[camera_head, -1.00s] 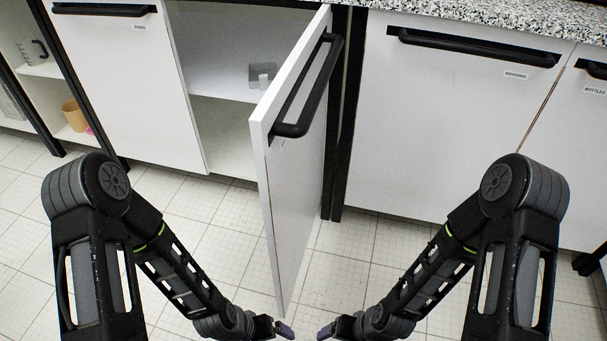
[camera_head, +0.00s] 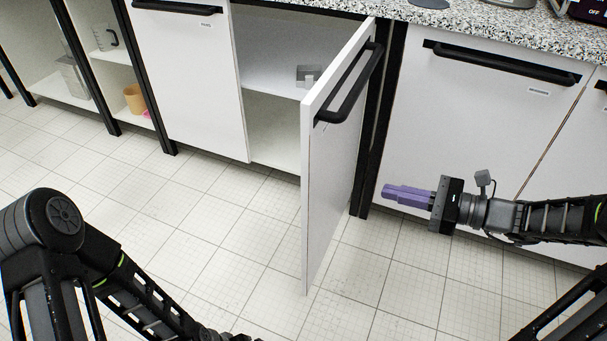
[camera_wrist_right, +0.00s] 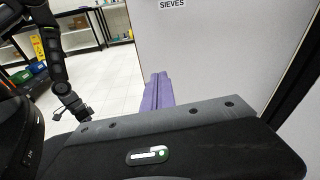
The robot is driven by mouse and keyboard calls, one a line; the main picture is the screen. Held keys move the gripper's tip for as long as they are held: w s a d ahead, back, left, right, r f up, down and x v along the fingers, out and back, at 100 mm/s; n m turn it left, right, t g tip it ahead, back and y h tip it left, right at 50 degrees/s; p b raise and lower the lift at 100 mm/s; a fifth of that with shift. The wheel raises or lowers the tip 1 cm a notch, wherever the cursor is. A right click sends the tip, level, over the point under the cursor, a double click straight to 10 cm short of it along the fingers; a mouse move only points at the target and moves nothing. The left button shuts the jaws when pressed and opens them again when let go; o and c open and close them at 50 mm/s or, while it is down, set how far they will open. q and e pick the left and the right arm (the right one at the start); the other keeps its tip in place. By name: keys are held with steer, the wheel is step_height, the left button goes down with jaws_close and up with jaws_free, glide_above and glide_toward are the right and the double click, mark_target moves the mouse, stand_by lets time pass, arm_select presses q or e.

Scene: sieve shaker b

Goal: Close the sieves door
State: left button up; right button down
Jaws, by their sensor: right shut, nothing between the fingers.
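The sieves door (camera_head: 335,175) is a white cabinet door standing open in the head view. It juts out towards me from the right side of its compartment. Its black bar handle (camera_head: 350,85) is on the face turned to the right. In the right wrist view the door (camera_wrist_right: 215,50) bears a "SIEVES" label. My right gripper (camera_head: 386,194) is shut and empty, its purple fingers pointing left at the door's front face, apart from it in the head view. My left arm runs off the bottom edge; in the wrist view its end (camera_wrist_right: 82,112) is small and dark.
The open compartment holds a small grey item (camera_head: 309,75) on its shelf. Closed white doors flank it, including one (camera_head: 460,120) behind my right gripper. A speckled worktop (camera_head: 500,28) lies above. The tiled floor (camera_head: 230,240) in front is clear.

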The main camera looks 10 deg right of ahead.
steer(key=r, duration=0.1)
steer(key=r+y, duration=0.2)
steer(key=shift+s+a+r+m, duration=0.3)
steer(key=shift+s+a, duration=0.1)
arm_select(q)
steer(key=shift+f, duration=0.15)
arm_select(e)
steer(key=shift+f, duration=0.1)
steer(key=b, duration=0.5)
glide_toward(316, 162)
steer(key=b+x, duration=0.3)
steer(key=x, duration=0.2)
steer(key=shift+w+a, duration=0.1)
steer(key=shift+a, duration=0.35)
arm_select(q)
step_height(316, 162, down, 9)
steer(key=w, duration=0.1)
steer(key=shift+w+a+r+t, duration=0.2)
steer(key=shift+w+a+t, duration=0.1)
steer(key=shift+w, duration=0.1)
arm_select(e)
steer(key=shift+w+a, duration=0.25)
steer(key=shift+a, duration=0.15)
